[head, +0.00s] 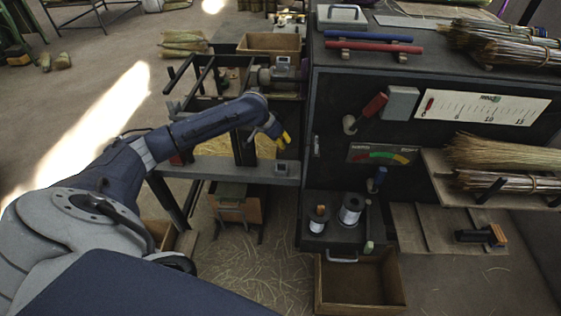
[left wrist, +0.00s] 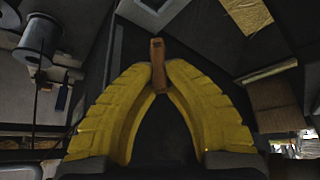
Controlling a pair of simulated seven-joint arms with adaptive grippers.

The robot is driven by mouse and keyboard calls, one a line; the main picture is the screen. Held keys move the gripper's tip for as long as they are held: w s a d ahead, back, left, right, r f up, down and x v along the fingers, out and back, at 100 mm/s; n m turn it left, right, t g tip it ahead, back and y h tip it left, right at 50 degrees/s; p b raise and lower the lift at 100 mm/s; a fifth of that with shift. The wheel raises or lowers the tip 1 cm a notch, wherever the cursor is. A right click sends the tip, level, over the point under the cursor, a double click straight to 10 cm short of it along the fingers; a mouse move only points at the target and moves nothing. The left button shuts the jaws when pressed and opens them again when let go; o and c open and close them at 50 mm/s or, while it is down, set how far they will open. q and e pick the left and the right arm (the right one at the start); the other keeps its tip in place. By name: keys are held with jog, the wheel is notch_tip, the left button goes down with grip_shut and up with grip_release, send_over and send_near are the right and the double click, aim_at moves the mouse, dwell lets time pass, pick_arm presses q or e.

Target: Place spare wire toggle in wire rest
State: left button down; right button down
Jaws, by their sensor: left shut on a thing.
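My left gripper (head: 280,138), with yellow fingers, is over the grey bench rail left of the dark cabinet. In the left wrist view its fingertips (left wrist: 160,75) are shut on a small orange-brown wooden toggle (left wrist: 158,52), which stands out beyond the tips. The held toggle cannot be made out in the head view. A small grey block (head: 282,168) sits on the rail just below the gripper; I cannot tell whether it is the wire rest. Two wire spools (head: 350,211) (head: 318,219) stand on the low dark shelf at right. My right gripper is not in view.
The dark cabinet (head: 330,120) rises close to the right of the gripper. A grey rail (head: 235,170) runs beneath it. An open wooden drawer (head: 318,285) juts out below the spools. A blue-handled tool (head: 377,179) is above the spools. Straw litters the floor.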

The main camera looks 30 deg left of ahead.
pick_arm(q)
jog(key=shift+f, duration=5.55)
jog(key=shift+f, duration=0.15)
jog(key=c, duration=1.5)
grip_release()
jog(key=shift+o, duration=0.2)
jog(key=shift+s+a+r, duration=0.15)
jog(key=shift+s+r, duration=0.05)
jog(key=shift+r, duration=0.45)
jog(key=v, duration=1.1)
